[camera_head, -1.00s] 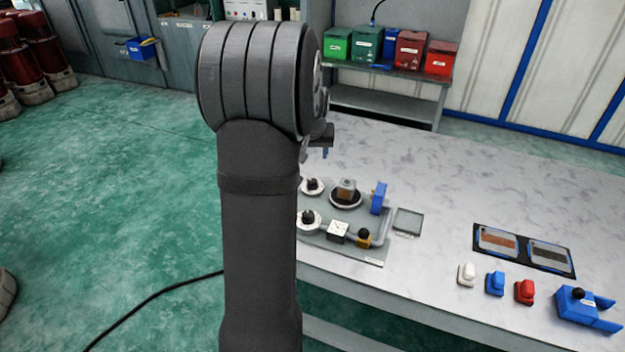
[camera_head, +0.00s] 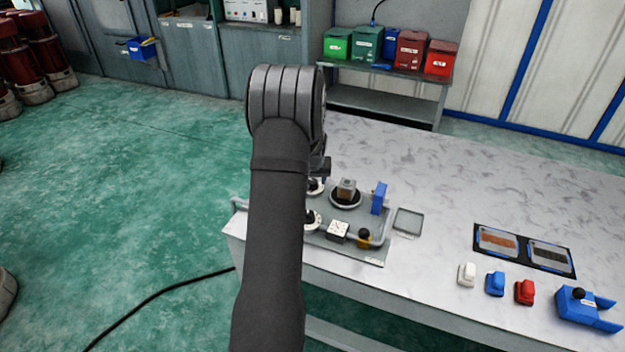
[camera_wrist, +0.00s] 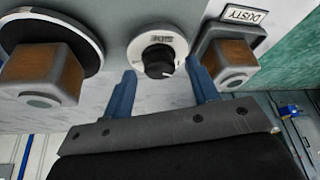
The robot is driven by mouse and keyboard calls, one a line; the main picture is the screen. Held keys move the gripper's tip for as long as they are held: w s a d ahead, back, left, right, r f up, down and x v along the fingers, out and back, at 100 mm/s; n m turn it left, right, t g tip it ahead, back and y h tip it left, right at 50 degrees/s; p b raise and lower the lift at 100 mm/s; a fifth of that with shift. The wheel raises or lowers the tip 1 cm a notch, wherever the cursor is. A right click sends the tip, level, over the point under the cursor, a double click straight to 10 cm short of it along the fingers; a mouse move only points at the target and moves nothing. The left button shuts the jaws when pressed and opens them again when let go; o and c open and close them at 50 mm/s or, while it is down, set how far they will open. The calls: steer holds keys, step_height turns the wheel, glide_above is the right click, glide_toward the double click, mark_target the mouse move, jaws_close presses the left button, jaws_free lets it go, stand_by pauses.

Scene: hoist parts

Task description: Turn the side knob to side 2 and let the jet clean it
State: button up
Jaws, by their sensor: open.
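The side knob (camera_wrist: 158,62) is a black knob on a white round dial marked SIDE. In the wrist view it lies just beyond and between the two blue fingers of my open gripper (camera_wrist: 161,85). The fingers look apart from it, and nothing is held. A brown-sided block with a grey cap (camera_wrist: 45,75) sits on a black and white turntable (camera_wrist: 96,35) at the left. In the head view this block (camera_head: 346,188) stands beside the blue jet-like unit (camera_head: 379,198). My arm hides part of the dials there.
A second brown block (camera_wrist: 232,62) sits in a grey holder by the DUSTY label (camera_wrist: 243,17), close right of the knob. In the head view, a white gauge box (camera_head: 337,231), a yellow-based black knob (camera_head: 364,238) and an empty grey tray (camera_head: 408,222) stand nearby. The table's middle is clear.

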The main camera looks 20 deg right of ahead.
steer(key=shift+w+f, duration=0.1)
steer(key=shift+f, duration=0.15)
steer(key=c, duration=1)
steer(key=shift+o, duration=0.2)
steer(key=shift+m, duration=0.3)
steer(key=m, duration=0.2)
steer(key=m+g+h, duration=0.1)
steer(key=m, duration=0.1)
steer(key=shift+w+a+h, duration=0.1)
steer(key=shift+h, duration=0.2)
steer(key=shift+w+a+m+g+h, duration=0.1)
steer(key=shift+m+g+h, duration=0.4)
steer(key=shift+m, duration=1.5)
